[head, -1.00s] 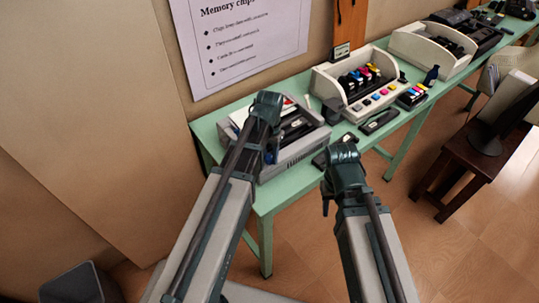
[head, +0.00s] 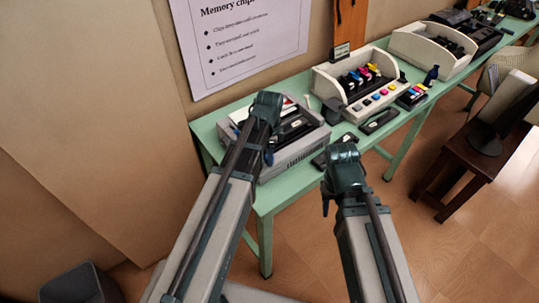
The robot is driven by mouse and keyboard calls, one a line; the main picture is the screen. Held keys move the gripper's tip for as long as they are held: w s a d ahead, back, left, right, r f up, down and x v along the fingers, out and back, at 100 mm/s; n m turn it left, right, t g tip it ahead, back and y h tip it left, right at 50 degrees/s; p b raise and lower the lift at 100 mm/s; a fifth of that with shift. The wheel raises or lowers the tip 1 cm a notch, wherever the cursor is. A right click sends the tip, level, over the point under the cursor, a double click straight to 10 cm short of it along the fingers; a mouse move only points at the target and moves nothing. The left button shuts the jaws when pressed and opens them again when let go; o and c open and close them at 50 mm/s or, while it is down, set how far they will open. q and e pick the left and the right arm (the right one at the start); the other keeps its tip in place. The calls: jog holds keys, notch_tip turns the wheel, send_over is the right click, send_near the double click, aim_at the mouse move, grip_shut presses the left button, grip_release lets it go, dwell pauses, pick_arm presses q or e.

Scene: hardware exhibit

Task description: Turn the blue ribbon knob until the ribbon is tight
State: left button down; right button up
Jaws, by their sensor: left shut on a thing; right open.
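A grey machine (head: 305,147) with a dark cartridge-like part (head: 297,127) in its open top stands at the near end of the green table. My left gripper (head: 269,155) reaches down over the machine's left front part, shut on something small. The blue ribbon knob cannot be made out; my gripper and wrist cover that spot, so it is most likely in the jaws. How tight the ribbon is cannot be seen. My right gripper (head: 326,205) is open and empty, pointing down in front of the table edge, apart from the machine.
The green table (head: 212,128) runs to the far right. A cream tray (head: 352,88) with coloured cartridges and a second cream tray (head: 432,49) stand along it. A flat dark piece (head: 379,120) lies on the table near its front edge. A brown stool (head: 468,170) stands to the right.

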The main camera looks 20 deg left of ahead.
pick_arm(q)
jog(key=m, duration=0.4)
jog(key=shift+m, duration=0.3)
dwell(0.3)
jog(key=c, duration=0.5)
grip_release()
jog(key=shift+r, duration=0.1)
notch_tip(320, 180, up, 14)
jog(key=p, duration=1.3)
jog(key=shift+f+p, duration=0.2)
jog(key=shift+p, duration=0.2)
